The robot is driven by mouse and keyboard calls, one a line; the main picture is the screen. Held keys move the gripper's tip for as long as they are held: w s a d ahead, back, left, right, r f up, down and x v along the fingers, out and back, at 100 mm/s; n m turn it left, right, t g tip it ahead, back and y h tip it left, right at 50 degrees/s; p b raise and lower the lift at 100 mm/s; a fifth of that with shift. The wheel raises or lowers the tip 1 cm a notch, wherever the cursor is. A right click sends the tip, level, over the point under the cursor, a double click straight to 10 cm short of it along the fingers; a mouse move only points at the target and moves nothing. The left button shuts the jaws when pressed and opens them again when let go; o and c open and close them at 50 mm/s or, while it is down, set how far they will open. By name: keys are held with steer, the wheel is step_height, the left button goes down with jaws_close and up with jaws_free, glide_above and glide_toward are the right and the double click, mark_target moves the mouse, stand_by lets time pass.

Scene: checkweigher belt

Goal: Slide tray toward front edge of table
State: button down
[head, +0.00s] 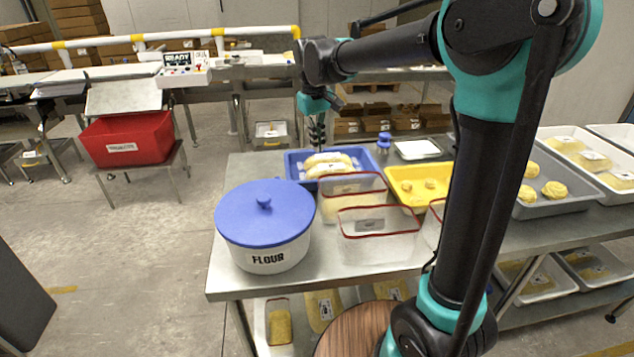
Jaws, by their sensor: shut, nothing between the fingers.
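A blue tray (294,163) holds pale bread loaves (328,164) and sits toward the back left of the metal table (235,282). My gripper (318,146) points down at the far side of the blue tray, close to the loaves. Its fingers are shut and empty. I cannot tell whether the fingertips touch the tray or are just above it. A yellow tray (405,172) with small dough pieces sits to the right of the blue one. A grey tray (572,208) with yellow rolls is farther right, beyond my arm.
A white flour pot with a blue lid (264,212) stands at the table's front left. Clear red-rimmed containers (352,184) stand directly in front of the blue tray. A blue bottle (383,143) and a white-topped tray (417,150) are behind. A narrow strip along the front edge is bare.

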mark_target(312, 167)
steer(key=s+f+m, duration=0.1)
steer(key=f, duration=0.2)
steer(key=s+f+m, duration=0.1)
steer(key=f+m, duration=0.1)
steer(key=f, duration=0.2)
steer(key=s+f+m, duration=0.1)
steer(key=f, duration=0.3)
steer(key=shift+s+f+m+g+y, duration=0.25)
steer(key=shift+s+m+g+y, duration=0.05)
steer(key=shift+m, duration=0.1)
steer(key=w, duration=0.3)
steer(key=w+a, duration=0.1)
steer(key=w, duration=0.2)
steer(key=w+a, duration=0.1)
steer(key=w, duration=0.3)
steer(key=shift+r, duration=0.1)
